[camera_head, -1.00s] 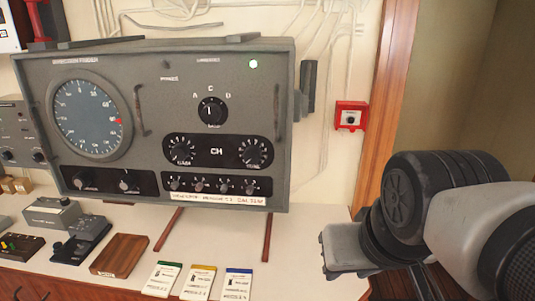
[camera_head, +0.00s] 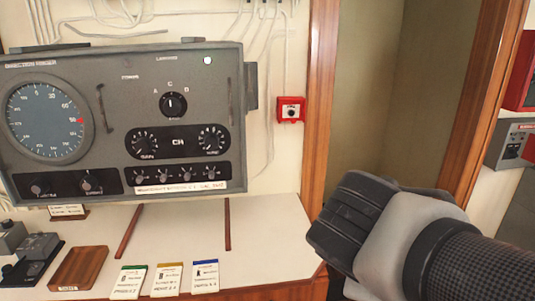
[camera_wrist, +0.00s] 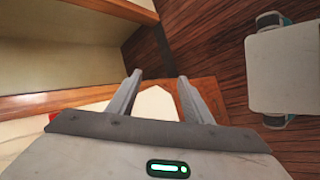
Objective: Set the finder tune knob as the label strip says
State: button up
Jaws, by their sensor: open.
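The grey direction finder (camera_head: 75,55) stands at the left of the head view, above a white counter. A black panel low on its front carries two knobs beside the letters CH. The right one (camera_head: 212,138) appears to be labelled tune; its exact setting is too small to read. The left one, gain (camera_head: 145,143), is beside it. A white label strip (camera_head: 180,188) runs along the finder's bottom edge; its print is too blurred to read. My gripper (camera_wrist: 160,78) is open and empty in the wrist view, away from the finder. Its fingers are out of the head view.
Cards (camera_head: 167,279) and a wooden tray (camera_head: 79,268) lie on the counter (camera_head: 185,225). A red call box (camera_head: 290,109) hangs on the wall by a wooden door frame (camera_head: 320,90). The counter's right part is clear.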

jog(key=w+a+r+n+t+b, duration=0.1)
jog(key=w+a+r+n+t, duration=0.15)
jog(key=a+n, duration=0.3)
jog(key=w+a+r+n+t, duration=0.1)
jog(key=w+a+n+t, duration=0.25)
jog(key=n, duration=0.25)
jog(key=n+t+y+b, duration=0.2)
jog(key=n+t+y, duration=0.2)
jog(key=n+y, duration=0.75)
send_near(212, 144)
jog(key=w+a+h, duration=0.1)
jog(key=w, duration=0.1)
jog(key=w+a+n, duration=0.1)
jog(key=w, duration=0.2)
jog(key=w+a+n+h+p, duration=0.1)
jog(key=w, duration=0.1)
jog(key=shift+w+a+r+h, duration=0.2)
jog(key=shift+w+r+h, duration=0.05)
jog(key=shift+r+h, duration=0.1)
jog(key=shift+f, duration=0.1)
jog(key=c, duration=1.1)
